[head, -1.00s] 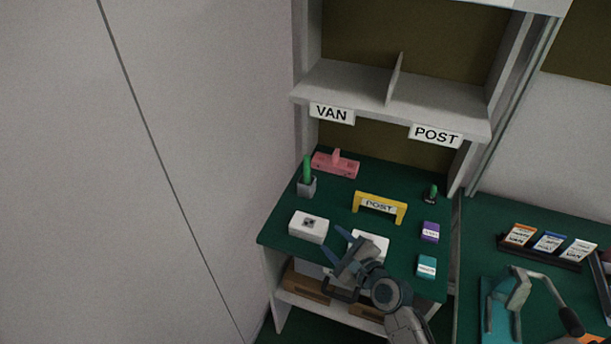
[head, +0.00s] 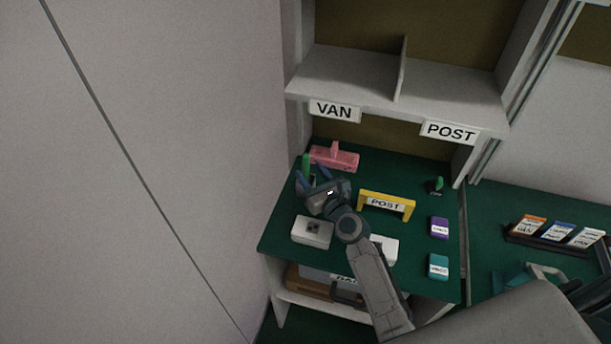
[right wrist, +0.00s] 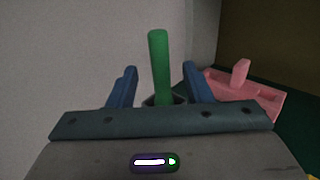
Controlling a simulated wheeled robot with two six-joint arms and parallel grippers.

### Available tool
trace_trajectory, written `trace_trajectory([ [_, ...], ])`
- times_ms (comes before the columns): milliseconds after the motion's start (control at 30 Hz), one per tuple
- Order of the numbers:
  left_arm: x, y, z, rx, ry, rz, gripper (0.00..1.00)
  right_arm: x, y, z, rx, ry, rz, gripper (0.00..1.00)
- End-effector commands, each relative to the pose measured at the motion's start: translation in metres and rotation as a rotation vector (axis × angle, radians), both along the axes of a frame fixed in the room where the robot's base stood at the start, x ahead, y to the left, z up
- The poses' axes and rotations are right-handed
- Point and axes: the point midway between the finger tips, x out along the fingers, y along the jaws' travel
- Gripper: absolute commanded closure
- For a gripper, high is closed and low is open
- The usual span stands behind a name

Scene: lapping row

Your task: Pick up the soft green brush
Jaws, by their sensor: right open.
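The green brush (head: 306,164) stands upright in a small grey holder at the back left of the green bench top (head: 277,229). In the right wrist view the brush (right wrist: 160,66) rises between the two blue fingers, with clear gaps on both sides. My right gripper (head: 312,178) is open and close to the brush, its fingers pointing at it. The gripper hides most of the holder; its dark rim (right wrist: 150,100) shows behind the gripper body in the right wrist view. I do not make out my left gripper.
A pink block with a raised tab (head: 334,158) lies just behind and right of the brush. A yellow POST stand (head: 387,203), white boxes (head: 311,231), and purple (head: 439,227) and teal (head: 438,265) items are on the bench. A wall closes the left side; a shelf (head: 345,75) overhangs the back.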

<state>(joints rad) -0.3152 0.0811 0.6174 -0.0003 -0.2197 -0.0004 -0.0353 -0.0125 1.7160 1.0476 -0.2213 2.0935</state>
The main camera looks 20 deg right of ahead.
Motion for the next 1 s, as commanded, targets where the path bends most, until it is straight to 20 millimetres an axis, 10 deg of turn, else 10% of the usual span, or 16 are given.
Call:
trace_trajectory([
  [667,0.021,0.0,0.004,0.0,-0.025,0.0,0.64,0.053,0.01,0.004,-0.001,0.001,0.0,0.55],
  [900,0.013,-0.002,0.003,-0.003,-0.014,0.001,0.64,0.052,0.009,0.004,-0.001,0.001,0.0,0.98],
  [1000,0.012,-0.002,0.003,-0.003,-0.013,0.002,0.64,0.052,0.009,0.004,-0.001,0.0,0.0,1.0],
])
